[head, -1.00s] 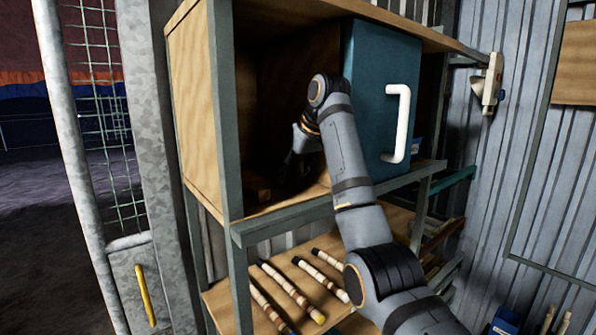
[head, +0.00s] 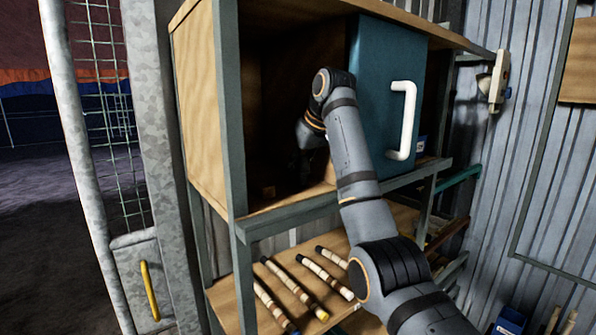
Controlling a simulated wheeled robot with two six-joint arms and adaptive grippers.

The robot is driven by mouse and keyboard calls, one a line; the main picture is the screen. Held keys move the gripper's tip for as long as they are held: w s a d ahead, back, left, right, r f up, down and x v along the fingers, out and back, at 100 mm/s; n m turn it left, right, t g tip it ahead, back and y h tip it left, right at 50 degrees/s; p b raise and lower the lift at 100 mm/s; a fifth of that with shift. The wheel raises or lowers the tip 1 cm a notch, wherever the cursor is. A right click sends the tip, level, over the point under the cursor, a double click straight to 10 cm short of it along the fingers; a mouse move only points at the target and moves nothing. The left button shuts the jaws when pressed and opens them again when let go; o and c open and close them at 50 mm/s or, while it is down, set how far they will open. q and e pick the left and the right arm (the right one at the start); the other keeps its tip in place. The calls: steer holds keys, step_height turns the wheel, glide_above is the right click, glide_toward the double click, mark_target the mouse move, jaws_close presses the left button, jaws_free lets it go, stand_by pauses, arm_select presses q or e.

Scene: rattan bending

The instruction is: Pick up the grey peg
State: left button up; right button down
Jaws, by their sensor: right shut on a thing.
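My right arm reaches into the open left part of a wooden cabinet (head: 200,110). My right gripper (head: 303,166) is inside, low over the cabinet floor and in deep shadow. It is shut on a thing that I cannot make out. I cannot pick out a grey peg anywhere; the dark interior and my own wrist hide that spot. My left gripper is not in view.
A blue sliding door (head: 375,75) with a white handle (head: 404,120) stands close right of my forearm. The cabinet's grey post (head: 229,110) is at left. Several banded rods (head: 295,288) lie on the lower shelf. A mesh gate (head: 105,120) stands far left.

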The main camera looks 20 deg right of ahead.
mark_target(303, 157)
steer(key=shift+r, duration=0.4)
steer(key=b+v, duration=0.1)
steer(key=v, duration=0.1)
steer(key=b+v, duration=0.4)
steer(key=shift+s+a, duration=0.15)
steer(key=shift+a, duration=0.25)
steer(key=s+d+r+b, duration=0.1)
steer(key=s+r+b, duration=0.3)
steer(key=s+r, duration=0.3)
steer(key=s, duration=0.3)
steer(key=shift+s+b, duration=0.35)
steer(key=shift+b, duration=0.05)
